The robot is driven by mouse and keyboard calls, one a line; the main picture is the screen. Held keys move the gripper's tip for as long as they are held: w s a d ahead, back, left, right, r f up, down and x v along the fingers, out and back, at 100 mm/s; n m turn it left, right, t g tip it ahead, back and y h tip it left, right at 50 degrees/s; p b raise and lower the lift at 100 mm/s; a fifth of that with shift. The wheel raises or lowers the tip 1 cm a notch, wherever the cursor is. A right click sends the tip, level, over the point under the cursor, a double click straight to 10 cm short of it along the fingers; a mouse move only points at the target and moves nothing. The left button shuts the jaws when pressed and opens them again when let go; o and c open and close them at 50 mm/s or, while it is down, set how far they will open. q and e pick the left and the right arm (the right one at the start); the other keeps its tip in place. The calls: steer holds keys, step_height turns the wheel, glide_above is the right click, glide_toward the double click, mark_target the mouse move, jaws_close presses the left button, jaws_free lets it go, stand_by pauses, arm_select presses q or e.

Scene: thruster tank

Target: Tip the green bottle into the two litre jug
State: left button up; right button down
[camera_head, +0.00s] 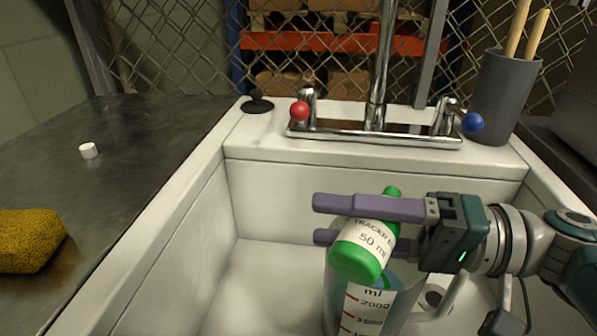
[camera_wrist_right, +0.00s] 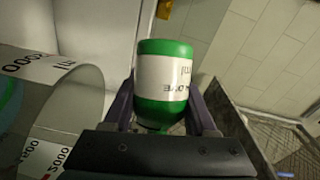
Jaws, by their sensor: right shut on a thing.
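The green bottle (camera_head: 362,255), with a white label reading 50 ml, is held between the purple fingers of my right gripper (camera_head: 318,219). It is tilted, with its wide end low and towards the head camera and its narrow green end up and away. The two litre jug (camera_head: 345,310), clear with red marks, stands in the sink below and partly behind the bottle; something bluish shows inside. The right wrist view shows the bottle (camera_wrist_right: 165,75) between the fingers and the jug (camera_wrist_right: 70,85) at left. My left gripper is not in view.
The white sink (camera_head: 290,250) has free floor left of the jug. The tap (camera_head: 376,100) stands behind it. A grey pot (camera_head: 505,95) with wooden handles is at right.

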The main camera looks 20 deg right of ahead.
steer(key=shift+f, duration=0.1)
stand_by(0.9)
steer(key=shift+m, duration=0.4)
stand_by(0.4)
